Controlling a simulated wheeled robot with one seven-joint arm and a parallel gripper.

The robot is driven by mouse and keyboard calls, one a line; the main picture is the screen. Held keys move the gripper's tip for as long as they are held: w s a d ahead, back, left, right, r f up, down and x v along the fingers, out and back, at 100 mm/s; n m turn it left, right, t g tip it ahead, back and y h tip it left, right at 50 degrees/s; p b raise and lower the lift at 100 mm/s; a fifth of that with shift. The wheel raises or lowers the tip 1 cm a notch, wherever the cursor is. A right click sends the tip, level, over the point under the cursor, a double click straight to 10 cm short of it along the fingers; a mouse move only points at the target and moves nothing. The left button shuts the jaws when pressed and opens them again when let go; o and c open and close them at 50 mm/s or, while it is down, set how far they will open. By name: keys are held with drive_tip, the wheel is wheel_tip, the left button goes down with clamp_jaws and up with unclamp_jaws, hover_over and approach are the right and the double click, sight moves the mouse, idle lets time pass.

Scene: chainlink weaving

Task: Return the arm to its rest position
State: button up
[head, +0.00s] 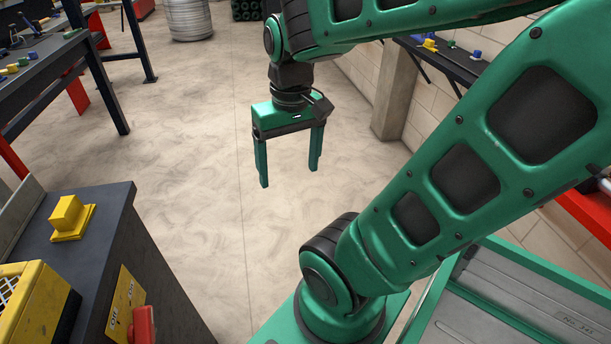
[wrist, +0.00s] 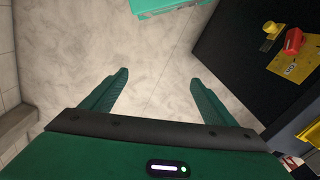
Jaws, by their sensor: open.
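My gripper (head: 289,178) hangs at the end of my green arm, pointing down over open floor in the head view. Its two green fingers are spread apart with nothing between them. In the wrist view the gripper (wrist: 158,95) shows the same two fingers apart, with bare concrete floor (wrist: 155,50) between and beyond them. My arm is folded, with the elbow above the right side of the head view. No object is held.
A dark machine cabinet (head: 150,270) with a yellow block (head: 67,213) and a red switch (head: 143,325) stands at lower left. A dark workbench (head: 40,70) is at upper left. Floor between is clear.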

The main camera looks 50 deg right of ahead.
drive_tip(key=s, duration=0.1)
drive_tip(key=s+d+f+m, duration=0.1)
drive_tip(key=s, duration=0.1)
drive_tip(key=s+m, duration=0.1)
drive_tip(key=shift+s+d+f+g, duration=0.35)
drive_tip(key=shift+s+g, duration=0.05)
idle(0.8)
